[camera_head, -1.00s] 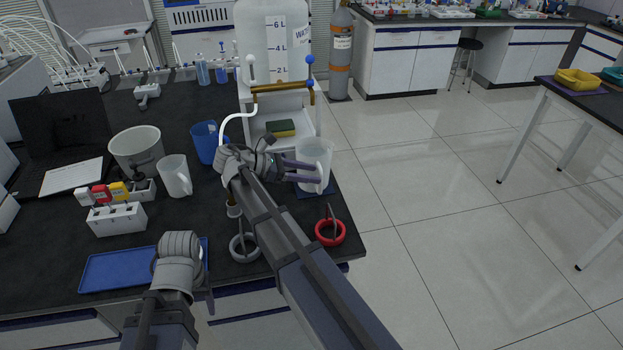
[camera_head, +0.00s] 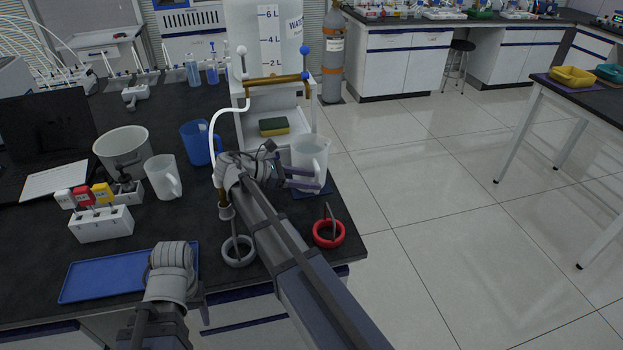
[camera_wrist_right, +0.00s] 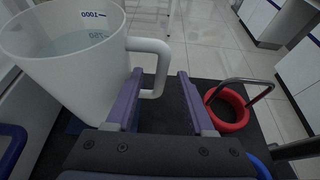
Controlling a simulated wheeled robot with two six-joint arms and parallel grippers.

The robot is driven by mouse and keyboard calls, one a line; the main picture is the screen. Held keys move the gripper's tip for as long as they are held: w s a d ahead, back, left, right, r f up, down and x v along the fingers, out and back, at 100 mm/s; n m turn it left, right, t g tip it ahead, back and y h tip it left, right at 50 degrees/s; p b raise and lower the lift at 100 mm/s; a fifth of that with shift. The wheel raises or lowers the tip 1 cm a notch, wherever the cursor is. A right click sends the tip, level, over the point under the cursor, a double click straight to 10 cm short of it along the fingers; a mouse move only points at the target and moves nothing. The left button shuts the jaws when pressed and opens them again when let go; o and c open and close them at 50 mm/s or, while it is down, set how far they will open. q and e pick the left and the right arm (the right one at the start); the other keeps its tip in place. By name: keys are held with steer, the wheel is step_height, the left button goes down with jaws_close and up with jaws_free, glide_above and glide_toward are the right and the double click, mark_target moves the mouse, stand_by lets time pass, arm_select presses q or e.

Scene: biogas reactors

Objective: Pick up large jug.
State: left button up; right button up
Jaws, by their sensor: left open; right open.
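The large jug (camera_head: 309,150) is a white translucent jug with a handle, upright on a dark blue mat at the bench's right side. In the right wrist view the jug (camera_wrist_right: 66,62) fills the upper left, has a 1000 mark and appears to hold clear liquid. My right gripper (camera_head: 312,180) is open at the jug's near side. In the wrist view its fingers (camera_wrist_right: 159,80) lie either side of the handle's lower part; contact cannot be told. My left gripper (camera_head: 172,268) is by the blue tray, its fingers mostly hidden.
A smaller white jug (camera_head: 161,178) and a blue jug (camera_head: 196,146) stand left of my right arm. A red ring (camera_head: 328,235) and a grey ring (camera_head: 238,252) lie near the front edge. A water tank stand (camera_head: 240,118) rises behind. The blue tray (camera_head: 100,276) is empty.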

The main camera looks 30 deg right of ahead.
steer(key=shift+s+d+f, duration=0.1)
steer(key=shift+d, duration=0.15)
steer(key=b+x, duration=0.1)
steer(key=x, duration=0.4)
steer(key=shift+s+d+b, duration=0.1)
steer(key=shift+b, duration=0.25)
jaws_close()
stand_by(1.0)
